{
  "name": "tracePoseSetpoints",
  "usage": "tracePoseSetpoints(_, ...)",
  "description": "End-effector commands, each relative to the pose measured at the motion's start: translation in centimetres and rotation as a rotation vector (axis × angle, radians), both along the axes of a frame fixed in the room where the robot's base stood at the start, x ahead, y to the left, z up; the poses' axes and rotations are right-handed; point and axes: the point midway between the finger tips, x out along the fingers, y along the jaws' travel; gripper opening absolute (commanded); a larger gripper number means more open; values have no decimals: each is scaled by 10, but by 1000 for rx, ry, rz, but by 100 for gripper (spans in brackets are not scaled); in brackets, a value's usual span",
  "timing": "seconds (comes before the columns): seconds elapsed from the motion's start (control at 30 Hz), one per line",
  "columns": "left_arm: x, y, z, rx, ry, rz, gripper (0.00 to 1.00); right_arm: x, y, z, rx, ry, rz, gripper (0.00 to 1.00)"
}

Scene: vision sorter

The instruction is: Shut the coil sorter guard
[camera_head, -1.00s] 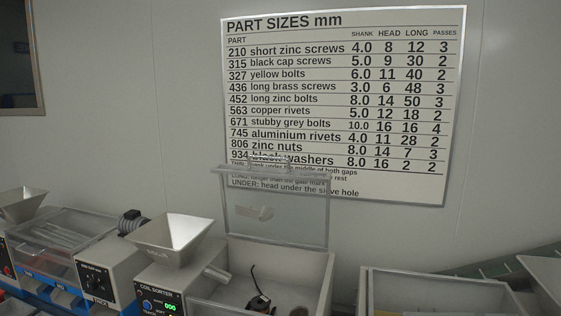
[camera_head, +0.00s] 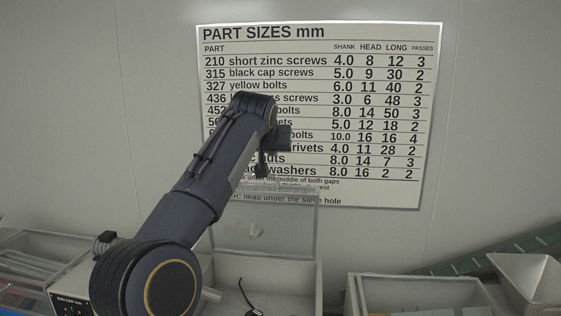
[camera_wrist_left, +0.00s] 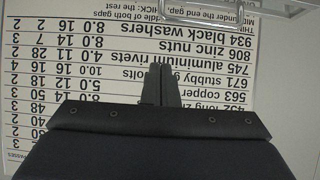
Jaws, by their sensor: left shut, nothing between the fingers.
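The coil sorter guard (camera_head: 292,228) is a clear panel with a grey frame. It stands upright, raised at the back of the open coil sorter bin (camera_head: 312,285). My left gripper (camera_head: 262,168) is shut and empty, at the guard's top edge in the head view; I cannot tell whether it touches. In the left wrist view, the closed fingers (camera_wrist_left: 164,72) are in front of the upside-down sign, apart in the picture from the guard's handle (camera_wrist_left: 205,24) at the top. My left arm hides the coil sorter's hopper and control panel. My right gripper is not in view.
The part sizes sign (camera_head: 390,120) hangs on the wall behind the guard. A black cable (camera_head: 246,296) lies in the open bin. Another bin (camera_head: 420,292) stands to the right, beside a pale hopper (camera_head: 530,280). A neighbouring machine stands at left.

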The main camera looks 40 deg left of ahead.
Motion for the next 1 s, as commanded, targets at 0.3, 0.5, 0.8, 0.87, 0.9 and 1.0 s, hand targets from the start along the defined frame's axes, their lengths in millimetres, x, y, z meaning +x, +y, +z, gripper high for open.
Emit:
tracePoseSetpoints(0.3, 21, 13, 3, 20, -16, 26, 0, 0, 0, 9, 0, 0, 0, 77)
tracePoseSetpoints(0.5, 51, 30, -17, 19, -14, 26, 0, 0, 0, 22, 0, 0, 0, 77)
tracePoseSetpoints(0.8, 75, 42, -48, 18, -20, 21, 0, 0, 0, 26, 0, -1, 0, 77)
tracePoseSetpoints(0.87, 70, 40, -52, 19, -20, 21, 0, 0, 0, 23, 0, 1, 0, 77)
tracePoseSetpoints(0.9, 67, 38, -54, 19, -19, 21, 0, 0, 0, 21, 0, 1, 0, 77)
tracePoseSetpoints(1.0, 62, 35, -59, 19, -20, 21, 0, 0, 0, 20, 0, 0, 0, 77)
